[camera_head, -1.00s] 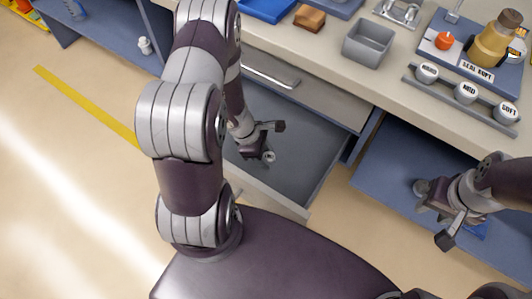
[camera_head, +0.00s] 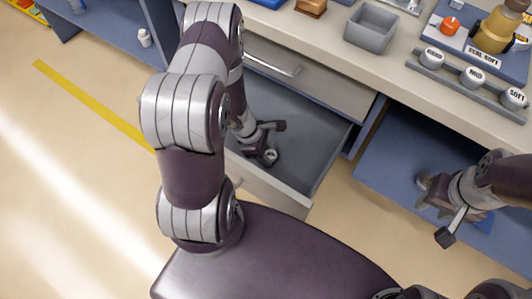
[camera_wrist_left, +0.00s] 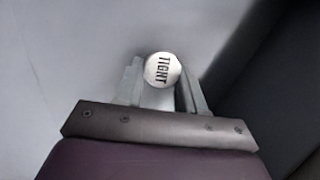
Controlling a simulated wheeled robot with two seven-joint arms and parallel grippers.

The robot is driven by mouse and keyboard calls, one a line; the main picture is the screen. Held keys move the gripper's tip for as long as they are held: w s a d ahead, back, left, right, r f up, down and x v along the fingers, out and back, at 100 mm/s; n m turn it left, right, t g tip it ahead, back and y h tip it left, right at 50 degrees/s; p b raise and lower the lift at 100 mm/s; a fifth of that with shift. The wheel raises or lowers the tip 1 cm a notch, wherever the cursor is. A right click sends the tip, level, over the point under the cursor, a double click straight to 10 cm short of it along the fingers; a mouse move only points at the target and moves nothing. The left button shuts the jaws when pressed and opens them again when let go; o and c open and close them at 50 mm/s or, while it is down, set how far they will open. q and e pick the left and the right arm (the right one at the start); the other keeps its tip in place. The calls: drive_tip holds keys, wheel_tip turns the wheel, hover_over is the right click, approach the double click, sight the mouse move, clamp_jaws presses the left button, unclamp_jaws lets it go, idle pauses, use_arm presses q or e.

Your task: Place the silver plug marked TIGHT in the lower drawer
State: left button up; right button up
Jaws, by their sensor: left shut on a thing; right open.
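The silver plug marked TIGHT (camera_wrist_left: 162,69) is between the fingers of my left gripper (camera_wrist_left: 160,95), its label facing the left wrist camera. In the head view the plug (camera_head: 270,156) shows small at the tip of my left gripper (camera_head: 266,142), inside the open lower drawer (camera_head: 310,130). My left gripper is shut on the plug. I cannot tell whether the plug touches the drawer floor. My right gripper (camera_head: 436,212) is open and empty at the right, in front of the blue lower shelf.
The upper drawer (camera_head: 310,80) is shut above the open one. On the worktop are a grey bin (camera_head: 371,27), a rack (camera_head: 470,75) of labelled white-topped plugs, and an amber bottle (camera_head: 495,30). A white item (camera_head: 144,38) stands on the left shelf.

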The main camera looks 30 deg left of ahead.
use_arm(q)
drive_tip(key=o, duration=0.8)
drive_tip(key=shift+s+d+f, duration=0.1)
drive_tip(key=shift+s+f, duration=0.45)
drive_tip(key=shift+o, duration=0.2)
drive_tip(key=shift+s+f, duration=0.1)
drive_tip(key=p+v, duration=0.1)
drive_tip(key=v, duration=0.1)
drive_tip(key=w+p+v, duration=0.1)
drive_tip(key=p+v, duration=0.1)
drive_tip(key=v, duration=0.1)
drive_tip(key=shift+w+d+r, duration=0.1)
drive_tip(key=shift+r, duration=0.2)
drive_tip(key=w+p+v, duration=0.1)
drive_tip(key=p+v, duration=0.2)
drive_tip(key=v, duration=0.4)
drive_tip(key=s+d+r+m+y, duration=0.1)
drive_tip(key=d+r+m, duration=0.3)
drive_tip(key=r+m, duration=0.5)
drive_tip(key=s+d+r+m+y, duration=0.2)
drive_tip(key=d+r+m+y, duration=0.1)
drive_tip(key=r+m, duration=0.6)
drive_tip(key=m, duration=0.3)
drive_tip(key=shift+d+r+m, duration=0.2)
drive_tip(key=shift+d+m, duration=0.2)
